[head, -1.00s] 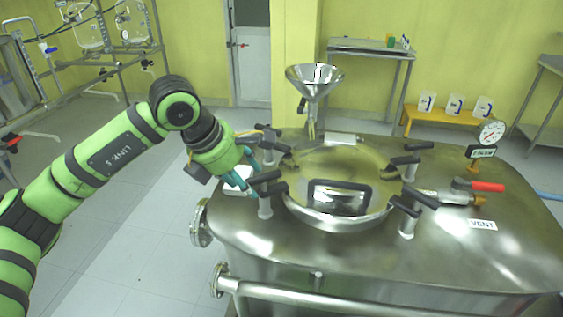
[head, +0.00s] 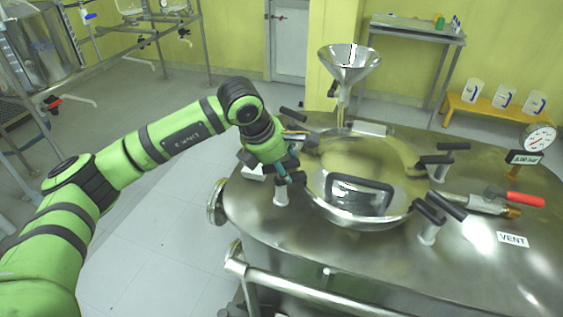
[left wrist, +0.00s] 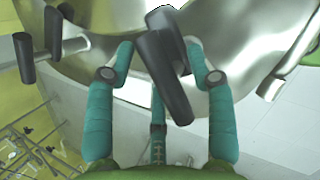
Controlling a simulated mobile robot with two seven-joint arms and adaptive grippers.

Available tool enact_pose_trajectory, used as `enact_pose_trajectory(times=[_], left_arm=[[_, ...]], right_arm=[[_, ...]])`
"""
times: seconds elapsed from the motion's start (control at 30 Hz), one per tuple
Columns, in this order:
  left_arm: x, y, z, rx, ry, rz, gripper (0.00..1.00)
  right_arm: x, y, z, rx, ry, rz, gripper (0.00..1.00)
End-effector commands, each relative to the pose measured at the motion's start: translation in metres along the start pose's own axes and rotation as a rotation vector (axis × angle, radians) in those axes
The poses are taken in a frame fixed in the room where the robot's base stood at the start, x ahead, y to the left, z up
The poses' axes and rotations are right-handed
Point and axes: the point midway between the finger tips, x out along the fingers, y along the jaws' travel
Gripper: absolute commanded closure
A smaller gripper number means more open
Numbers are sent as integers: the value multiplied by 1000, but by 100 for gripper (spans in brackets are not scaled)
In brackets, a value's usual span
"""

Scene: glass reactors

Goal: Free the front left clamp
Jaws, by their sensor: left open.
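The front left clamp (head: 281,192) has a pale post and black handles at the left front rim of the round steel lid (head: 345,215). My left gripper (head: 287,178) is right at this clamp and partly hides it in the head view. In the left wrist view the clamp's black handles (left wrist: 163,65) lie between the gripper's open teal fingers (left wrist: 165,62). The handles show closer to the right finger there; I cannot tell whether they touch it. Another clamp (left wrist: 40,48) shows at the left of that view. My right gripper is not in view.
A front right clamp (head: 430,225) and a back right clamp (head: 440,163) stand on the lid rim. A black lid handle (head: 362,182), a steel funnel (head: 348,65), a gauge (head: 539,138) and a red-handled valve (head: 520,198) stand nearby. Open floor (head: 150,245) lies left of the vessel.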

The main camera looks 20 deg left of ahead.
Motion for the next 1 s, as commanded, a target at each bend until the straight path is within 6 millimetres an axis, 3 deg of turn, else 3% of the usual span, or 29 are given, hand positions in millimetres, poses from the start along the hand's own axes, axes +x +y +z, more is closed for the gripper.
enact_pose_trajectory(times=[0.1, 0.13, 0.27, 0.67, 1.0], left_arm=[[0, 0, 0, 0, 0, 0, 45], [0, 0, 0, 0, 0, 0, 49], [0, 0, 0, 0, 0, -1, 100], [1, 0, 0, 32, -7, -15, 100], [3, -1, 0, 227, -50, -96, 100]], right_arm=[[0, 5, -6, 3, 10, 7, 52], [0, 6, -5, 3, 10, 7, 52], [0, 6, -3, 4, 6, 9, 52], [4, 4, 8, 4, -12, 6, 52], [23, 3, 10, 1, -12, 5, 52]])
